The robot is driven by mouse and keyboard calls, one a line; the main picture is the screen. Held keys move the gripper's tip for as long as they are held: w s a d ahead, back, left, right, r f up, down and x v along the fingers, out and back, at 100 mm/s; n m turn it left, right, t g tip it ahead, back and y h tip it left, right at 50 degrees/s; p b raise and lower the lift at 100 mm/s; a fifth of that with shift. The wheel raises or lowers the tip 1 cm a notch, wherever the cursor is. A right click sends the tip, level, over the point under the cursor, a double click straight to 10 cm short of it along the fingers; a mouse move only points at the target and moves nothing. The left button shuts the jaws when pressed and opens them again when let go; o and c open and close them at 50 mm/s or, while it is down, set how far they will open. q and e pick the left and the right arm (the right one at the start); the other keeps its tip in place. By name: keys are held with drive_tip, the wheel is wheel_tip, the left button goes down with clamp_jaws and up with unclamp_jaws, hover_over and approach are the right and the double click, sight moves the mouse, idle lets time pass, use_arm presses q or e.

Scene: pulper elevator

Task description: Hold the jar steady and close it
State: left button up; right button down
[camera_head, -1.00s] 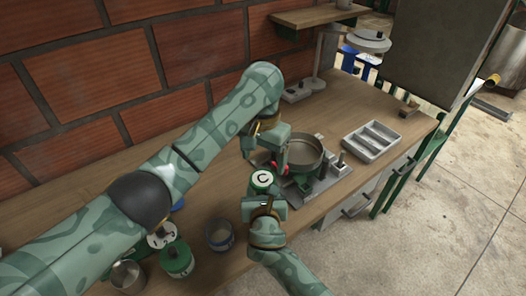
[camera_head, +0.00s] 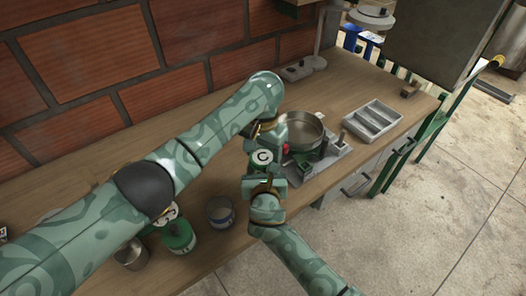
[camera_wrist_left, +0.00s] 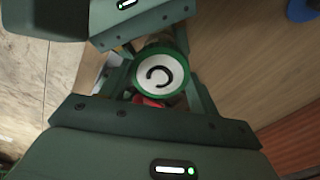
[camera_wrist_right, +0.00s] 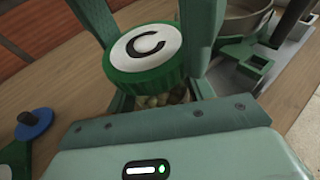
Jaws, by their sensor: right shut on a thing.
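The jar (camera_wrist_right: 160,99) shows beans or similar pieces inside, between the fingers of my right gripper (camera_wrist_right: 163,104), which is shut on it. A green lid (camera_wrist_right: 146,54) with a white top and a black C is over the jar's mouth; how tightly it sits cannot be told. The lid also shows in the head view (camera_head: 263,157) and the left wrist view (camera_wrist_left: 160,74). My left gripper (camera_head: 256,141) is at the lid, its fingers apart on either side of it. Fingertip contact with the lid cannot be made out.
A round metal pan (camera_head: 299,130) on a grey device stands just behind the jar. A grey divided tray (camera_head: 372,121) lies farther right. A green-lidded jar (camera_head: 178,236), an open cup (camera_head: 220,211) and a metal cup (camera_head: 131,256) stand at front left. The brick wall borders the bench.

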use_arm(q)
drive_tip(key=shift+m, duration=1.7)
drive_tip(key=o, duration=1.1)
drive_tip(key=shift+d, duration=0.1)
drive_tip(key=shift+r, duration=2.25)
drive_tip(key=shift+c, duration=0.5)
